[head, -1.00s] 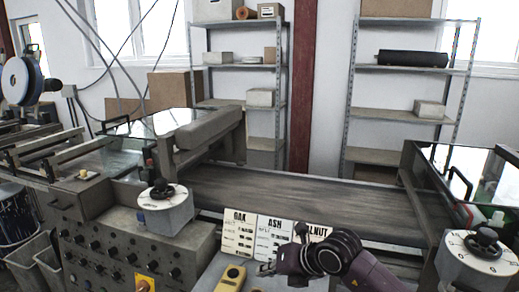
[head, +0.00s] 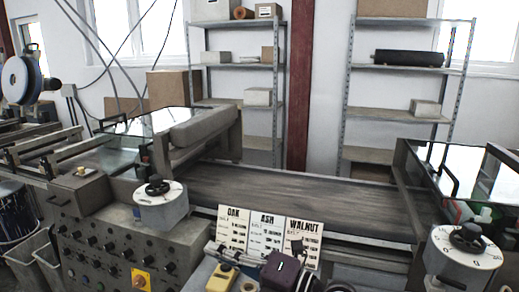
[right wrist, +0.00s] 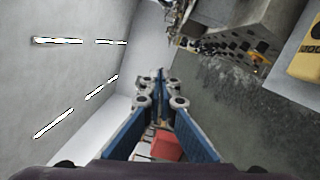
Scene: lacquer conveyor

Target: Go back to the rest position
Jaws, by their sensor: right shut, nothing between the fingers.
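My right gripper (head: 217,249) is low in the middle of the head view, in front of the sign cards. My purple wrist shows to the right of it, at the bottom edge. In the right wrist view the same gripper (right wrist: 159,80) has its blue fingers brought together at the tips, with nothing held between them. It points into free air, with the floor and a pale wall beyond. My left gripper is in neither view.
The conveyor belt (head: 290,197) runs behind the oak, ash and walnut cards (head: 268,237). Dial knobs stand left (head: 160,204) and right (head: 463,256). A yellow device (head: 221,278) lies below my right gripper. A control panel (head: 125,245) fills the lower left.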

